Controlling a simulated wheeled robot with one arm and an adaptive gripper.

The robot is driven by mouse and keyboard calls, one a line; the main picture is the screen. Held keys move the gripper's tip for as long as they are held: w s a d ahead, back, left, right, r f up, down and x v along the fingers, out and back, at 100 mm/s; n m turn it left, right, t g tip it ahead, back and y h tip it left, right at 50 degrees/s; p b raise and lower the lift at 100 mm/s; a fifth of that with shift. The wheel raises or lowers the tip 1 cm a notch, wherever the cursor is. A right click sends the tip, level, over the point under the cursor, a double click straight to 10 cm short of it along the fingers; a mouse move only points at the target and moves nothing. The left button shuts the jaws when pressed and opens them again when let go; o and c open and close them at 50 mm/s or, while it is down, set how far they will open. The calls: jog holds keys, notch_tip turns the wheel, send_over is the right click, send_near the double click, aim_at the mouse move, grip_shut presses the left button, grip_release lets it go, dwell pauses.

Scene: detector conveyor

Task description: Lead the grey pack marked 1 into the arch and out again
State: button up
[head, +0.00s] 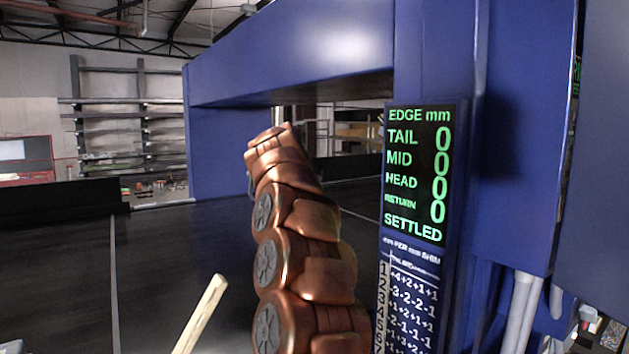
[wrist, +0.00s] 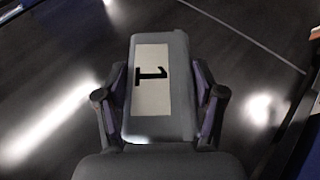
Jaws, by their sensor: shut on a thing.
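In the wrist view, the grey pack (wrist: 182,95) has a white label with a black 1, which appears turned sideways. My gripper (wrist: 160,90) is shut on it, one finger along each long side. The dark belt shows around the pack; I cannot tell whether the pack touches it. In the head view, the blue arch (head: 290,58) spans the dark conveyor (head: 160,260). My copper arm reaches toward the arch opening, and the gripper and pack are hidden behind it.
A panel (head: 415,175) on the arch's right post reads TAIL, MID, HEAD and RETURN all 0, and SETTLED. A number table (head: 408,300) is below it. A pale wooden rod (head: 203,312) stands at the lower left of my arm.

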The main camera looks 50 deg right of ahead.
jog(key=w+a+b, duration=0.2)
jog(key=w+a, duration=0.2)
jog(key=a, duration=1)
jog(key=w+a+b, duration=0.3)
jog(key=w+a, duration=0.1)
jog(key=a, duration=1.1)
dwell(0.5)
